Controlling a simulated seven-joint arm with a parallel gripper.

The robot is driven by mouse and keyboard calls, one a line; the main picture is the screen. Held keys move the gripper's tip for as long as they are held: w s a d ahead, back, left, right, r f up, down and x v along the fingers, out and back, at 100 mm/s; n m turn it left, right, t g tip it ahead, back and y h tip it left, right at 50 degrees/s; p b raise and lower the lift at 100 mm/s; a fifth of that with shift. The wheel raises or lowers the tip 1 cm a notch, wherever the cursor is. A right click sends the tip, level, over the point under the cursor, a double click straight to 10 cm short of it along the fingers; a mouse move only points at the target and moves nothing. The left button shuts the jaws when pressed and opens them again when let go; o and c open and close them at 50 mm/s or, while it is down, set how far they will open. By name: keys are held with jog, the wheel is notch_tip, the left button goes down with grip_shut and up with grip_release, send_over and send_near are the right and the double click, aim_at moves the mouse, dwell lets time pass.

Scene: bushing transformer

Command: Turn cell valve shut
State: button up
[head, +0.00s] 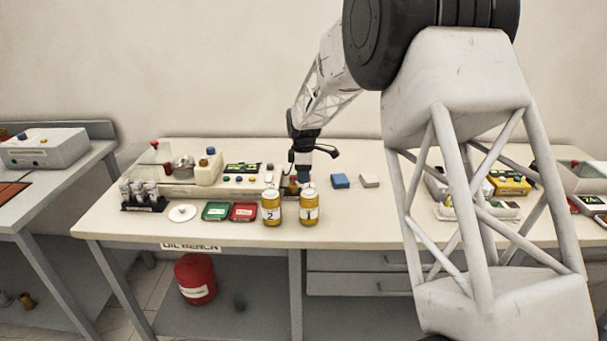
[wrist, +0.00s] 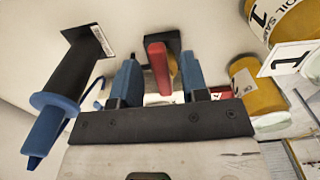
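My gripper (wrist: 160,77) is open, with its two blue fingers apart. A red lever (wrist: 158,66) on a dark mount stands between the fingers in the wrist view, with a small gap on each side. A yellow part shows just behind it. It looks like a valve handle, but I cannot tell for sure that it is the cell valve. In the head view my gripper (head: 302,178) is low over the bench, just behind the oil cans, and the lever cannot be made out there.
Yellow cans marked 2 (head: 271,208) and 1 (head: 308,207) stand close in front of my gripper. A blue-and-black handled tool (wrist: 62,98) is left of the fingers in the wrist view. Green (head: 216,211) and red (head: 244,212) trays lie left.

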jog(key=shift+r, duration=0.1)
jog(key=shift+r, duration=3.85)
jog(key=shift+s+d+r, duration=0.1)
jog(key=shift+r, duration=0.05)
jog(key=s+d+r+m, duration=0.3)
jog(key=s+d+r, duration=0.15)
jog(key=s, duration=0.45)
jog(key=s+d+r+m+t, duration=0.1)
jog(key=s+d+r+m, duration=0.3)
jog(key=s, duration=0.5)
jog(key=s+d+r+m, duration=0.25)
jog(key=s+d, duration=0.35)
jog(key=s, duration=0.3)
jog(key=s+d+f+m, duration=0.1)
jog(key=s+d+m, duration=0.1)
jog(key=s, duration=0.7)
jog(key=s+d+f+m+t, duration=0.1)
jog(key=s+m, duration=0.3)
jog(key=s, duration=0.5)
jog(key=s+d+f+m, duration=0.2)
jog(key=s+d+m, duration=0.1)
jog(key=s, duration=0.6)
jog(key=shift+s+d+f+t, duration=0.3)
jog(key=shift+s+f, duration=0.05)
jog(key=shift+s, duration=0.05)
